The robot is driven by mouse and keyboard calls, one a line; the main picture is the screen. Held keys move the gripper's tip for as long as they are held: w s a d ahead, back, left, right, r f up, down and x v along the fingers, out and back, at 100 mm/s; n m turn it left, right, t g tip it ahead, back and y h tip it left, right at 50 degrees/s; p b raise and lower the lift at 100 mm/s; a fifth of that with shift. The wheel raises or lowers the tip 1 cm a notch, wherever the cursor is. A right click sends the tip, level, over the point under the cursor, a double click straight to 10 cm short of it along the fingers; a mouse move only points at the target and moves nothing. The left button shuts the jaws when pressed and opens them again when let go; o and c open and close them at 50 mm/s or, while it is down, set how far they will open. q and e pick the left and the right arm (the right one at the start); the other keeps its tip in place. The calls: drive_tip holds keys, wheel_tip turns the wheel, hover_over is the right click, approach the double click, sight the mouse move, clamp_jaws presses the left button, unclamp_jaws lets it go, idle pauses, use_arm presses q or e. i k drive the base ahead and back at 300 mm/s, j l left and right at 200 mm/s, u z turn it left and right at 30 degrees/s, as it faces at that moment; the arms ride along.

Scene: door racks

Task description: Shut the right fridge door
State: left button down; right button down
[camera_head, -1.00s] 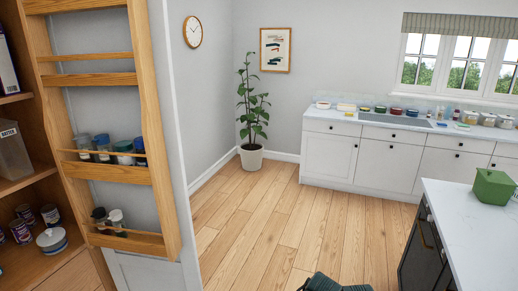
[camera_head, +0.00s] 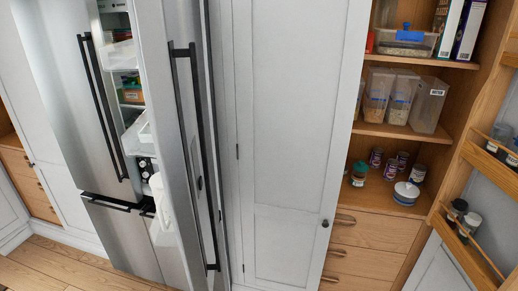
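The fridge is at the left of the head view. Its right door (camera_head: 158,75) stands open, swung out towards me, with its edge facing me. A long black upright handle (camera_head: 190,150) is on the outer face of this door. Through the gap I see white shelves and bins (camera_head: 128,58) inside. The left fridge door (camera_head: 60,100) looks shut, with its own black handle (camera_head: 102,110). Neither of my grippers shows in this view.
A tall white cupboard door (camera_head: 290,130) is shut right of the fridge. Further right, an open wooden pantry (camera_head: 370,130) holds containers, cans and jars; its door with racks (camera_head: 480,165) stands open at the right edge. Wood floor (camera_head: 50,262) is clear at the lower left.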

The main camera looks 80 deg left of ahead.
sight(169, 57)
drive_tip(key=u, duration=3.35)
drive_tip(key=l, duration=0.15)
